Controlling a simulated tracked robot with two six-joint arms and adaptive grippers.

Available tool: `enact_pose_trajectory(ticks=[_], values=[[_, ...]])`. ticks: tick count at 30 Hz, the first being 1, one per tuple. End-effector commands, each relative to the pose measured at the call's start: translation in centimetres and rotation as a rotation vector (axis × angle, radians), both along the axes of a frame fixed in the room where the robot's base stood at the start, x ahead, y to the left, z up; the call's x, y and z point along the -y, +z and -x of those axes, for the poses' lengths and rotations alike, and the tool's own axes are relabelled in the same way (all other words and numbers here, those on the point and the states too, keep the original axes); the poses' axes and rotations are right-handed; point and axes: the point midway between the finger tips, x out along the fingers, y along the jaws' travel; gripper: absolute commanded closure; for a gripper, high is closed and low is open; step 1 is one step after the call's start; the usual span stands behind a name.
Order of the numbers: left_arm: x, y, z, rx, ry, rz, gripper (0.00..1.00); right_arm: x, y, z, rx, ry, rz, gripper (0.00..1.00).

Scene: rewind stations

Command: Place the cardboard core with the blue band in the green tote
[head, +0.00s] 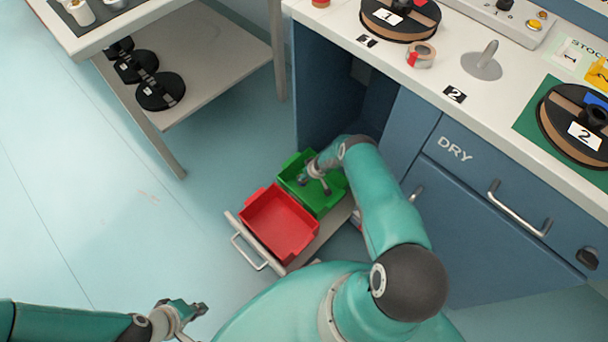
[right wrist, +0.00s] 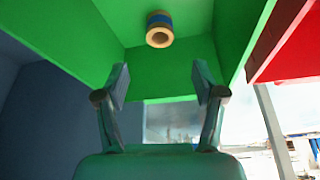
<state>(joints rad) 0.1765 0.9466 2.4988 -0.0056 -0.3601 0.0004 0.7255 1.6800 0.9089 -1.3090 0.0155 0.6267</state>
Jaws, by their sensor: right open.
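The cardboard core with the blue band (right wrist: 159,30) is inside the green tote (right wrist: 70,28) in the right wrist view, beyond my fingers and apart from them. My right gripper (right wrist: 161,80) is open, with nothing between its fingers. In the head view my right arm reaches down into the green tote (head: 334,205), and I cannot make out the core there. My left gripper (head: 197,309) is at the lower left over the floor, away from the totes; its finger gap is not clear.
A red tote (head: 279,222) sits beside the green one on the pulled-out drawer (head: 238,228). Above is the counter (head: 485,125) with reels, a post (head: 487,54) and a red-marked core (head: 421,55). A shelf with black reels (head: 160,91) stands at left. Floor at left is clear.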

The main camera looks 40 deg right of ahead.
Motion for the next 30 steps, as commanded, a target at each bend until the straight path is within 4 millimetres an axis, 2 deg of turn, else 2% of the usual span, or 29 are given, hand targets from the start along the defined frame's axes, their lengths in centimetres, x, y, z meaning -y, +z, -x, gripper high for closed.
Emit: enact_pose_trajectory(ticks=[5, 8, 14, 18, 20, 24, 27, 30], values=[[0.0, 0.3, 0.0, 0.000, 0.000, 0.000, 1.00, -2.4, 1.1, -0.3, -0.003, 0.013, -0.047, 0.31], [0.0, 0.3, 0.0, 0.000, 0.000, 0.000, 1.00, -5.5, 2.6, -0.5, -0.010, 0.024, -0.105, 0.31], [0.0, 0.3, 0.0, 0.000, 0.000, 0.000, 1.00, -14.2, 7.7, 0.7, -0.046, 0.042, -0.260, 0.31], [0.0, 0.3, 0.0, 0.000, 0.000, 0.000, 1.00, -19.8, 12.0, 3.3, -0.092, 0.042, -0.347, 0.31], [0.0, 0.3, 0.0, 0.000, 0.000, 0.000, 1.00, -21.9, 13.9, 4.8, -0.116, 0.040, -0.373, 0.31], [0.0, 0.3, 0.0, 0.000, 0.000, 0.000, 1.00, -26.0, 18.4, 9.3, -0.181, 0.031, -0.415, 0.31], [0.0, 0.2, 0.0, 0.000, 0.000, 0.000, 1.00, -28.0, 21.4, 12.9, -0.229, 0.024, -0.424, 0.31], [0.0, 0.2, 0.0, 0.000, 0.000, 0.000, 1.00, -29.2, 23.9, 16.4, -0.274, 0.018, -0.419, 0.31]])
